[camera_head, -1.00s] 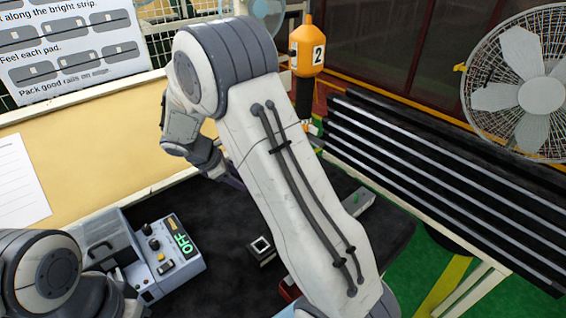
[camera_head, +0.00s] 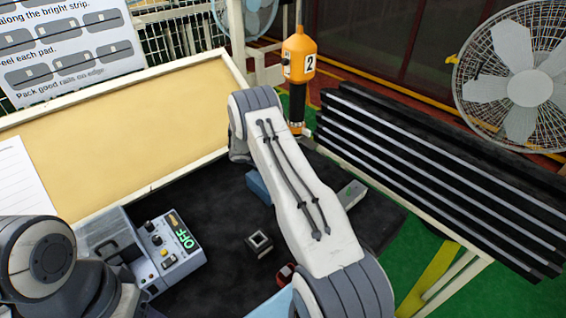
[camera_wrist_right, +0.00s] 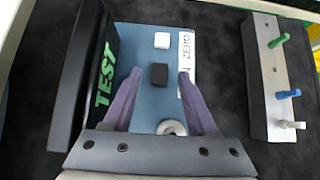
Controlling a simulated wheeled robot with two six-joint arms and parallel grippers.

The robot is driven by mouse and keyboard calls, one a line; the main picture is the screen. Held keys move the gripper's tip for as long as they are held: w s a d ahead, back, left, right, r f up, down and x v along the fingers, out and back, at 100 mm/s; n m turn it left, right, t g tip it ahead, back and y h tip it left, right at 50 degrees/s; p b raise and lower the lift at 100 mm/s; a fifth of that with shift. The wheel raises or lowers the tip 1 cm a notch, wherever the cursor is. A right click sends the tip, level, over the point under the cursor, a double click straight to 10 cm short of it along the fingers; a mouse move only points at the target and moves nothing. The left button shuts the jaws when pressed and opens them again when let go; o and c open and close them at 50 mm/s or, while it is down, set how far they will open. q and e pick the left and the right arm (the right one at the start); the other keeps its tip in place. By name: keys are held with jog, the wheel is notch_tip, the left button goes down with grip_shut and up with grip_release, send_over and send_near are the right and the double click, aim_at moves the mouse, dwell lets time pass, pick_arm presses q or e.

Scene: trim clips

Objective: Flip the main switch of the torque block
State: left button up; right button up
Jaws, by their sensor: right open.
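A grey unit (camera_head: 165,255) with knobs, a yellow button and a display reading OFF in green (camera_head: 184,239) stands at the left of the dark mat in the head view. A blue panel (camera_head: 258,187) is partly hidden behind my right arm. In the right wrist view a blue panel (camera_wrist_right: 140,50) carries a TEST display, a white button, a black block-shaped control (camera_wrist_right: 159,74), a round white part and a ZERO label. My right gripper (camera_wrist_right: 160,72) is open above this panel, its purple fingers either side of the black control. No label names the torque block. My left gripper is not seen.
A grey block (camera_wrist_right: 262,80) with green, blue and white levers stands right of the panel. A small black cube (camera_head: 259,244) and a red item (camera_head: 285,274) lie on the mat (camera_head: 220,225). An orange tool (camera_head: 299,68) marked 2 hangs behind; dark rails (camera_head: 430,165) stand right.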

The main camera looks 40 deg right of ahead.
jog(key=shift+d+f, duration=0.5)
grip_shut()
jog(key=shift+f, duration=0.15)
jog(key=h+b, duration=0.1)
jog(key=b, duration=0.3)
jog(key=f+h+b, duration=0.1)
jog(key=h+b, duration=0.1)
jog(key=b, duration=0.3)
jog(key=shift+a, duration=0.4)
jog(key=shift+r+h+b, duration=0.2)
jog(key=shift+h+b, duration=0.2)
jog(key=shift+b, duration=0.2)
jog(key=shift+r, duration=0.1)
jog(key=shift+t, duration=0.3)
